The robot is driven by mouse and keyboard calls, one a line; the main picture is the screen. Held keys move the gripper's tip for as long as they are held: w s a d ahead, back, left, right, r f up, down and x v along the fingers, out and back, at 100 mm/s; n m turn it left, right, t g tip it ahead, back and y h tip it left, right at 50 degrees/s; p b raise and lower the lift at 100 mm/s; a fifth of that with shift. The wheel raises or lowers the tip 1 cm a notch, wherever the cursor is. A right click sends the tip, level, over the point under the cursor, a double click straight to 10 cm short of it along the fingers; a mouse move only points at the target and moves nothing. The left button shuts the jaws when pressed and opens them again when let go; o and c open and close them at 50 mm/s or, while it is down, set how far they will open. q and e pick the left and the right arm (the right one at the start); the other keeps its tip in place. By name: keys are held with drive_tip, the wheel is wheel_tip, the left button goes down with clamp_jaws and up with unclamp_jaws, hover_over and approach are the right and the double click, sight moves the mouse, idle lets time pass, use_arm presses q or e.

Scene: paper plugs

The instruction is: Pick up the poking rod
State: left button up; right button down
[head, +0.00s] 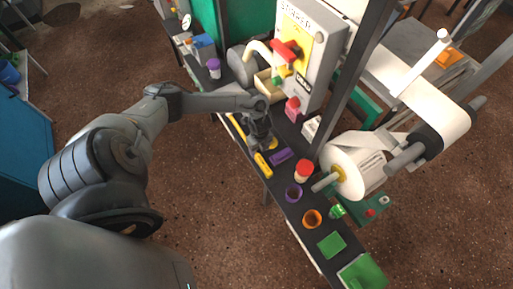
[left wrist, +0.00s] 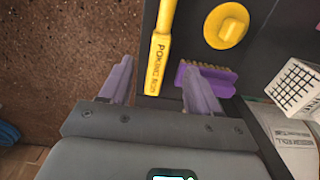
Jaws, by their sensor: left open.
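The poking rod (left wrist: 158,55) is yellow with dark lettering and lies along the dark bench's edge. In the left wrist view, it lies between the line of my left gripper's two purple-grey fingers (left wrist: 157,66), with a gap on each side. In the head view, the rod's near part (head: 262,165) shows just below my left gripper (head: 261,146), which hides some of it. My left gripper is open and empty above the bench. Its exact height over the rod is hard to tell. My right gripper is not in view.
A purple brush (left wrist: 206,79) and a yellow disc (left wrist: 228,24) lie close right of the rod. A grey machine (head: 308,70) and large white roll (head: 352,172) stand behind.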

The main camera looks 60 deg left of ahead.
sight(260, 158)
use_arm(q)
wheel_tip(260, 158, down, 4)
drive_tip(key=shift+d+r+b, duration=0.1)
drive_tip(key=shift+r+b, duration=0.1)
drive_tip(key=shift+b, duration=0.5)
wheel_tip(260, 158, down, 5)
drive_tip(key=b, duration=0.3)
drive_tip(key=shift+d, duration=0.1)
drive_tip(key=shift+c, duration=0.3)
drive_tip(key=shift+r, duration=0.1)
drive_tip(key=c, duration=1)
